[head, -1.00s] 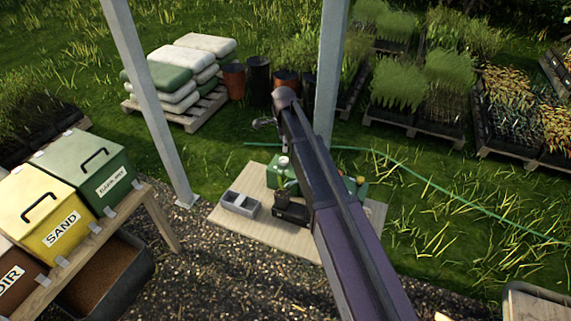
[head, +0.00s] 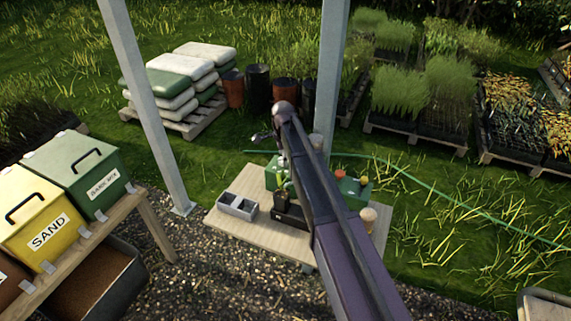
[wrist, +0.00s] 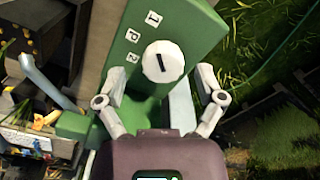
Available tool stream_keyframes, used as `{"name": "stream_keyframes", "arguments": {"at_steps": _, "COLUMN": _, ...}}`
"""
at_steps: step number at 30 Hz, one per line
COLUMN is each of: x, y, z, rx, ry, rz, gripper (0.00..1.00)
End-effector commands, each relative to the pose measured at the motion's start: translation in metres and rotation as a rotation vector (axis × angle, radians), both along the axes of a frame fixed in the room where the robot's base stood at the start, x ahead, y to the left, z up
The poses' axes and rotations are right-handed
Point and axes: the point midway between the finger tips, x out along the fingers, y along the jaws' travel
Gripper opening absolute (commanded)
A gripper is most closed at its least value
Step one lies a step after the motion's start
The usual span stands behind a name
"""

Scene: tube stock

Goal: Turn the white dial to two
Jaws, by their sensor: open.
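The white dial (wrist: 164,61) is round with a short dark slanted mark near its middle. It sits on a green panel (wrist: 190,22) in the wrist view. Several small white labels (wrist: 132,34) with dark characters run along the panel to the left of the dial; I cannot tell which one the mark points at. My gripper (wrist: 161,78) is open, with one finger on each side of the dial's near edge and gaps to both. No contact shows. In the head view the green box (head: 352,188) on the table is partly behind my arm, which hides the dial.
A wooden table (head: 245,236) holds a grey divided tray (head: 238,206), a red knob (head: 339,175) and a tan round container (head: 368,217). Posts (head: 150,115) stand near it. Bins stand on a bench at left. A green hose (head: 420,182) crosses the grass.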

Motion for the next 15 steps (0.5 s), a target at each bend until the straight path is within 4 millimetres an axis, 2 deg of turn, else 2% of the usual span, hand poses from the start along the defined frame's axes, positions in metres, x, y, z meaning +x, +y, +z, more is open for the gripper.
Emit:
{"name": "stream_keyframes", "arguments": {"at_steps": 4, "x": -0.0001, "y": 0.0003, "z": -0.0086, "rx": 0.000, "ry": 0.000, "rz": 0.000, "gripper": 0.87}}
{"name": "stream_keyframes", "arguments": {"at_steps": 15, "x": -0.0002, "y": 0.0008, "z": -0.0103, "rx": 0.000, "ry": 0.000, "rz": 0.001, "gripper": 0.87}}
